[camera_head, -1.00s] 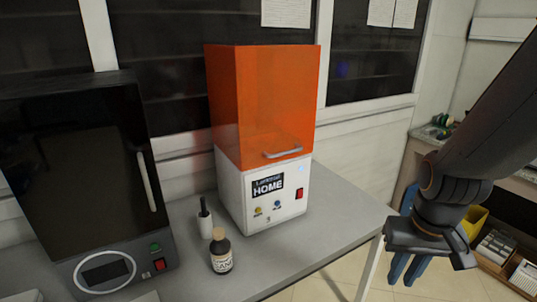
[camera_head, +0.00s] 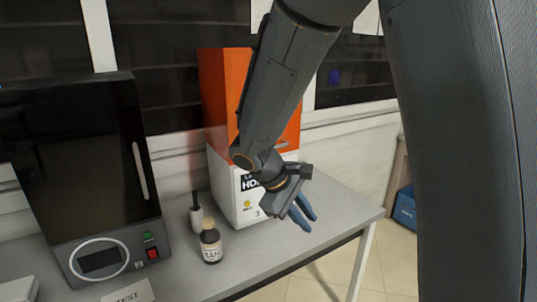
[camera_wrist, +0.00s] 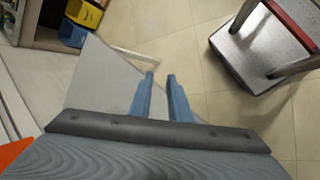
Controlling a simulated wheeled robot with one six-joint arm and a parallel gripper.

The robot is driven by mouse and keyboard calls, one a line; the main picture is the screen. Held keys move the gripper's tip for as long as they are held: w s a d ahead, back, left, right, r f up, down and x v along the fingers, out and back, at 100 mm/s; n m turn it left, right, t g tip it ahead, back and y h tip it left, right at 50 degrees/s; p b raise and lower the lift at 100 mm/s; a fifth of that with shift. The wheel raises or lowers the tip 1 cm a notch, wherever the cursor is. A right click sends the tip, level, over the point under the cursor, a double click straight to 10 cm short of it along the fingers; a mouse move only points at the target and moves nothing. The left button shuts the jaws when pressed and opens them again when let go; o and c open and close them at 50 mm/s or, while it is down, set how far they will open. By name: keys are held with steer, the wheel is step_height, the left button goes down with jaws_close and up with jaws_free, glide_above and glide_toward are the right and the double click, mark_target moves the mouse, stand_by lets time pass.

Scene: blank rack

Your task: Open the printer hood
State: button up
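The printer stands on the grey table, with an orange hood (camera_head: 217,90) over a white base (camera_head: 222,190). The hood is down on the base. My arm hides the hood's right part and most of its handle. My gripper (camera_head: 304,218) is in front of the base's right side in the head view, pointing down. In the wrist view its two blue fingers (camera_wrist: 160,78) are apart with a narrow gap and nothing between them. A small orange corner (camera_wrist: 14,152), likely the hood, shows at the lower left of the wrist view.
A black machine (camera_head: 85,170) is to the left. The table (camera_head: 330,205) is clear at right. A stool (camera_wrist: 262,50) stands on the floor.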

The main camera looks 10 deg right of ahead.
steer(key=w+a+r+n+t+h+b, duration=0.1)
steer(key=w+a+r+n+t+h, duration=0.35)
steer(key=w, duration=0.55)
steer(key=w+a+r+n+t+h+b, duration=0.1)
steer(key=w+a+r+t+h, duration=0.1)
steer(key=w+a+r+t, duration=0.45)
steer(key=shift+w+d+f+g+y+p, duration=0.1)
steer(key=shift+w+d+f+g+p, duration=0.3)
steer(key=shift+w+d, duration=0.95)
steer(key=shift+w+d+f+g+y+p, duration=0.1)
steer(key=shift+w+d+g+p, duration=0.25)
steer(key=shift+w+d, duration=1)
steer(key=shift+w+d+f+g+y+p, duration=0.15)
steer(key=shift+w+d+g, duration=0.4)
steer(key=shift+w+d, duration=0.75)
jaws_close()
